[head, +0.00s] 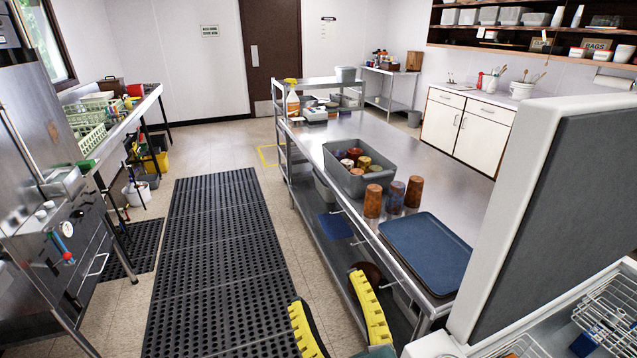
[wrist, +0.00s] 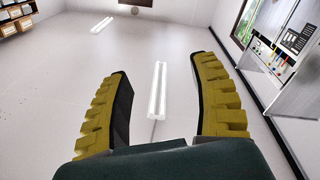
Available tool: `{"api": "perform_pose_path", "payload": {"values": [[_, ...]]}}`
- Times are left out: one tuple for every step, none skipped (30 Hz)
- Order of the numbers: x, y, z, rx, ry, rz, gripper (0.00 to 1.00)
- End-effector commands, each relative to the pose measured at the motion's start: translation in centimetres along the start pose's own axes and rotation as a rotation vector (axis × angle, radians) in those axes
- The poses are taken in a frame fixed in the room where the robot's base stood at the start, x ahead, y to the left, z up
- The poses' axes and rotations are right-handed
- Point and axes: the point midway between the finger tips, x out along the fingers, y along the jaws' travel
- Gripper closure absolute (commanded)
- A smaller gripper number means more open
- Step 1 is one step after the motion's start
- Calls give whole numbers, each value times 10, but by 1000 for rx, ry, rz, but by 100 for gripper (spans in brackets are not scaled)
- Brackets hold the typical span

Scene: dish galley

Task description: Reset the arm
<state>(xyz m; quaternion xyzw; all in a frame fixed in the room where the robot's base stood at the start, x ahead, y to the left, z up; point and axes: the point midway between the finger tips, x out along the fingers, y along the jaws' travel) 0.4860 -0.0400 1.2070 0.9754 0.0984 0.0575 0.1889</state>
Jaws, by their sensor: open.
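My gripper (head: 328,290) is at the bottom middle of the head view, beside the near end of the steel table. Its two yellow ribbed fingers stand apart with nothing between them. In the wrist view my gripper (wrist: 160,72) is also open and empty. That view looks up past the fingers at the white ceiling (wrist: 60,80) and its strip lights (wrist: 159,90), so the gripper points upward. Most of my arm is out of view.
The steel table (head: 400,130) carries a grey tub (head: 347,182) of cups, several cups beside it including a brown one (head: 373,201), and a blue tray (head: 425,252). A grey partition (head: 560,200) stands right. Black floor matting (head: 215,260) lies clear on the left.

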Motion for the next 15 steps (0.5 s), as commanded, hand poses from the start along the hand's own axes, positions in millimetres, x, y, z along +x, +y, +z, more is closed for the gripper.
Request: {"api": "perform_pose_path", "payload": {"values": [[1, -5, -30, 17, 58, 18, 38], [-1, -4, -45, 35, 88, 41, 38], [-7, 1, -65, 67, 130, 81, 38], [-14, 9, -76, 96, 156, 123, 38], [-23, 22, -83, 126, 176, 173, 38], [-37, 37, -85, 179, 194, 240, 38], [-47, 47, -89, 227, 216, 281, 38], [-50, 52, -90, 281, 231, 302, 38], [-48, 57, -104, 339, 244, 291, 38], [-47, 64, -121, 332, 242, 291, 38], [-46, 69, -132, 331, 240, 290, 38], [-44, 74, -144, 331, 240, 290, 38], [-44, 78, -154, 331, 239, 290, 38], [-43, 82, -164, 332, 239, 290, 38], [-41, 88, -178, 333, 239, 289, 38]]}}
